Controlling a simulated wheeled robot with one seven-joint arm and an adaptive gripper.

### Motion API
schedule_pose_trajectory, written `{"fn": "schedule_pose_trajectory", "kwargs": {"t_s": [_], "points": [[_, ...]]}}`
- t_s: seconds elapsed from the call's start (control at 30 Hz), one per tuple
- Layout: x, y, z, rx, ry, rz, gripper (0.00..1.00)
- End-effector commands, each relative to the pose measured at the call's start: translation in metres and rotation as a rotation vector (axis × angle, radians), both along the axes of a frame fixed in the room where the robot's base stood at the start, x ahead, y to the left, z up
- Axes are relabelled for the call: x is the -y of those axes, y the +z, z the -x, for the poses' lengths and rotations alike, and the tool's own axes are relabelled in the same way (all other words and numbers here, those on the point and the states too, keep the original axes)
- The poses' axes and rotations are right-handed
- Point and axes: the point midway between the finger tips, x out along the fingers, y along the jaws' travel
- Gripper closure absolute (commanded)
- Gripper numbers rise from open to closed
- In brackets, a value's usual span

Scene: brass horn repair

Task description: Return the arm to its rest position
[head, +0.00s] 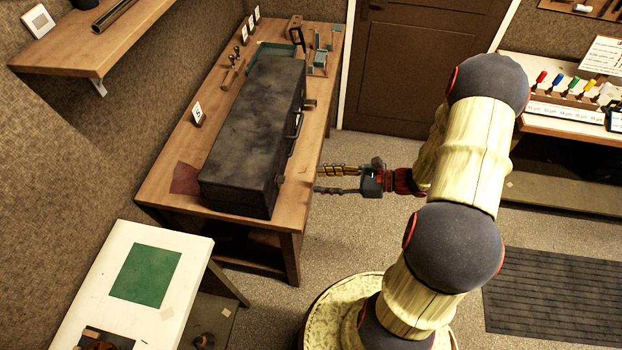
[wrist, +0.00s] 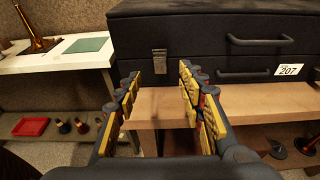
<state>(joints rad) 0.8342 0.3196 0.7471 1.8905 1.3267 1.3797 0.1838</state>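My gripper (head: 338,180) reaches left from my arm toward the front edge of the wooden bench, close to the black case. In the wrist view my gripper (wrist: 158,90) has its two yellow-and-grey fingers spread apart, with nothing between them. Past the fingers the wrist view shows the bench edge and the front of the case. My arm is bent over the floor, with its base at the bottom of the head view.
A black case (head: 250,135) lies on the wooden bench (head: 160,180), its handle facing me. A white table (head: 90,285) with a green mat (head: 146,275) stands at lower left. A door (head: 420,70) is behind. Open floor (head: 350,235) lies between the bench and my arm.

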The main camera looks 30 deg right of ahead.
Motion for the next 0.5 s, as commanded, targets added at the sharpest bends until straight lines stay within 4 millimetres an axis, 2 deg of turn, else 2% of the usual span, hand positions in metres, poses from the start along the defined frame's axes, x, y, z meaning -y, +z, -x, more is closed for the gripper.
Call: {"fn": "schedule_pose_trajectory", "kwargs": {"t_s": [0.13,0.5], "points": [[0.0063,0.0019,0.0046,0.000,0.000,0.000,0.61],[0.0065,0.0021,0.0049,0.000,0.001,0.000,0.61]]}}
